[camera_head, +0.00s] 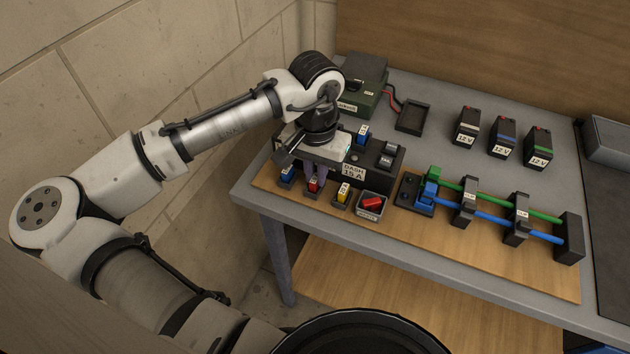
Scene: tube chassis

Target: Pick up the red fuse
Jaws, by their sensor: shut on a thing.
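My gripper (316,175) is at the left front of the table, its fingers pointing down over a red fuse (313,185) with a pale label. It is shut on this red fuse, which stands in a row between a blue fuse (287,174) and a yellow fuse (343,193). The fuse's upper part is partly hidden by the fingers, and I cannot tell whether its lower end is clear of its holder.
Behind the gripper stands a black fuse block (378,175) labelled DASH 15 A, with another blue fuse (363,133). Blue and green tubes in black clamps (466,189) lie to the right. Several 12 V batteries (503,139) and a green box (362,82) stand behind.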

